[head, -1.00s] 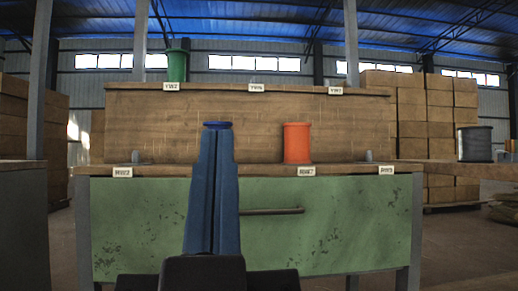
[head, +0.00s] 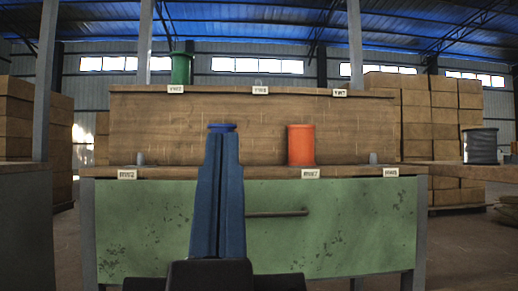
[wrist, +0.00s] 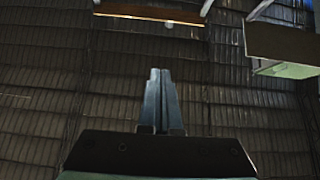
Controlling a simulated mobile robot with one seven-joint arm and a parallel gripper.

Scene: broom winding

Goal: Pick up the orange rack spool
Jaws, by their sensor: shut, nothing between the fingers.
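The orange spool (head: 301,145) stands upright on the lower shelf (head: 257,172) of the rack, right of centre in the head view. My gripper (head: 222,140) is shut and empty; its long blue fingers appear in front of the rack, left of the orange spool and apart from it in the picture. A blue spool (head: 222,126) shows only its top rim behind the fingertips. In the wrist view the fingers (wrist: 160,75) are together, with no spool in sight there.
A green spool (head: 181,68) stands on the upper shelf at left. A dark grey spool (head: 480,146) stands on a wooden surface at far right. The rack's green front panel (head: 350,225) carries a bar handle (head: 277,212). Stacked boxes (head: 430,105) stand behind.

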